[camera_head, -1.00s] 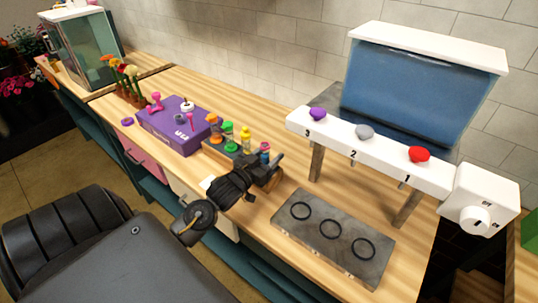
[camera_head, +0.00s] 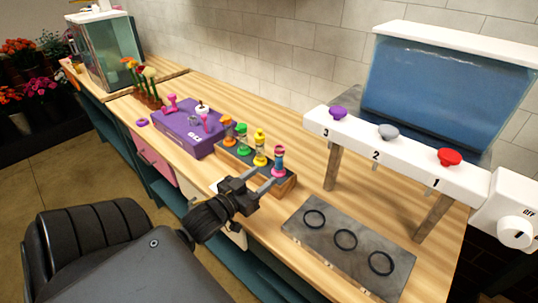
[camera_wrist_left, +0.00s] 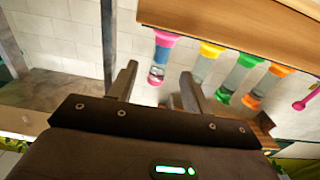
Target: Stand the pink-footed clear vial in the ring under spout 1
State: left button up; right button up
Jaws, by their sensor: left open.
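The pink-footed clear vial (camera_head: 279,160) stands upright at the right end of the wooden rack (camera_head: 284,187). My left gripper (camera_head: 266,179) is open just in front of it. In the left wrist view, the vial (camera_wrist_left: 160,56) looks upside down and shows in the gap between the two spread fingers (camera_wrist_left: 159,72). I cannot tell whether a finger touches it. The ring under spout 1 (camera_head: 382,263) is the rightmost of three dark rings on the grey plate (camera_head: 300,244), and it is empty. My right gripper is not in view.
Vials with yellow, green and orange feet (camera_head: 260,147) stand left of the pink one. A purple box (camera_head: 190,135) is farther left. The white dispenser bar (camera_head: 400,156) with colored knobs stands behind the plate on posts. The counter between rack and plate is clear.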

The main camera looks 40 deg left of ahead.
pick_arm(q)
jog(key=shift+o, duration=0.2)
jog(key=shift+s, duration=0.25)
jog(key=w+d+r+n+t+y+p, duration=0.1)
jog(key=w+d+r+n+y+p, duration=0.15)
jog(key=d+r+n+y, duration=0.5)
jog(key=m+g+y, duration=0.1)
jog(key=m+g, duration=0.1)
jog(key=g, duration=0.2)
send_near(278, 154)
jog(key=shift+n, duration=0.25)
jog(key=b+x, duration=0.1)
jog(key=x, duration=0.4)
jog(key=shift+w+a+f, duration=0.1)
jog(key=shift+w, duration=0.25)
jog(key=shift+w+a, duration=0.35)
jog(key=shift+w, duration=0.25)
jog(key=x, duration=0.4)
jog(key=shift+w+a, duration=0.15)
